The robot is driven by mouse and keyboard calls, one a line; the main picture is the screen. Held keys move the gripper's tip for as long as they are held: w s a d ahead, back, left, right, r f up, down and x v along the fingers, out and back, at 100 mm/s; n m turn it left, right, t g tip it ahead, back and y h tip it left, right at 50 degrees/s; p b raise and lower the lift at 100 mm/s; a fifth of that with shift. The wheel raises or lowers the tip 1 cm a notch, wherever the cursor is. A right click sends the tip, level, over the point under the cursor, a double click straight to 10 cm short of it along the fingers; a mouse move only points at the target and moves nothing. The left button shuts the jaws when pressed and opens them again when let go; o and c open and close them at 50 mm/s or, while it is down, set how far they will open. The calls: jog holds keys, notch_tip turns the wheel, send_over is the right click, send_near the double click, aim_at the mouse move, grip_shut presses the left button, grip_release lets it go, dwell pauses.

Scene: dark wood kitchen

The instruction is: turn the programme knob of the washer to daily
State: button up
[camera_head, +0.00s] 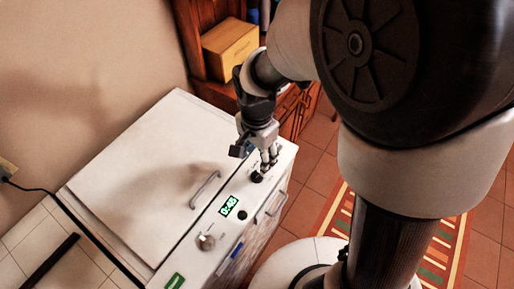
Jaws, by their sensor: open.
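The white washer (150,190) has a control strip along its right edge. A dark round knob (257,177) sits at the strip's far end. A silver knob (206,242) sits at the near end. A lit green display (229,207) between them reads 0:45. The lettering around the knobs is too small to read, so I cannot tell which setting is selected. My gripper (266,170) is open and points down at the dark knob, with its fingertips right beside or over it. I cannot tell whether they touch it.
A small black button (242,215) is beside the display. A lid handle (205,190) rises left of the strip, and another handle (276,202) is on the front. A wooden cabinet holding a yellow box (230,48) stands behind. A striped rug (440,250) lies on the floor at right.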

jog(key=shift+r, duration=1.7)
